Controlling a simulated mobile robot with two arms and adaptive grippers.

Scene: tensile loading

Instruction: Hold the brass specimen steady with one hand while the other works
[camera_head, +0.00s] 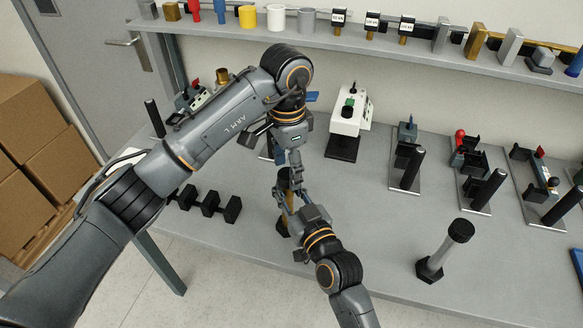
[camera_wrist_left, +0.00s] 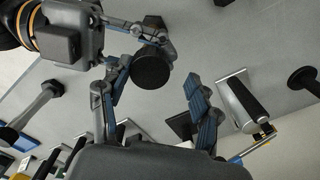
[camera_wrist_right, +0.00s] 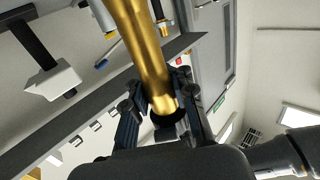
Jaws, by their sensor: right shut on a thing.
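The brass specimen (camera_head: 283,224) stands upright at the near edge of the bench in the head view, partly hidden by my grippers. My right gripper (camera_head: 287,200) is shut on it from the near side. In the right wrist view its gold shaft (camera_wrist_right: 145,50) runs between the fingers to a black end. My left gripper (camera_head: 292,168) points down above the specimen's top. In the left wrist view the left fingers (camera_wrist_left: 160,100) are apart with nothing between their pads, and the specimen's round black cap (camera_wrist_left: 152,67) shows just beyond them, nearer the left-hand finger.
A grey specimen with a black cap (camera_head: 430,268) stands to the right. Black dumbbell-shaped blocks (camera_head: 205,203) lie to the left. A white device (camera_head: 350,110) and several plates with black cylinders stand behind. A shelf (camera_head: 400,48) with small parts runs along the back.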

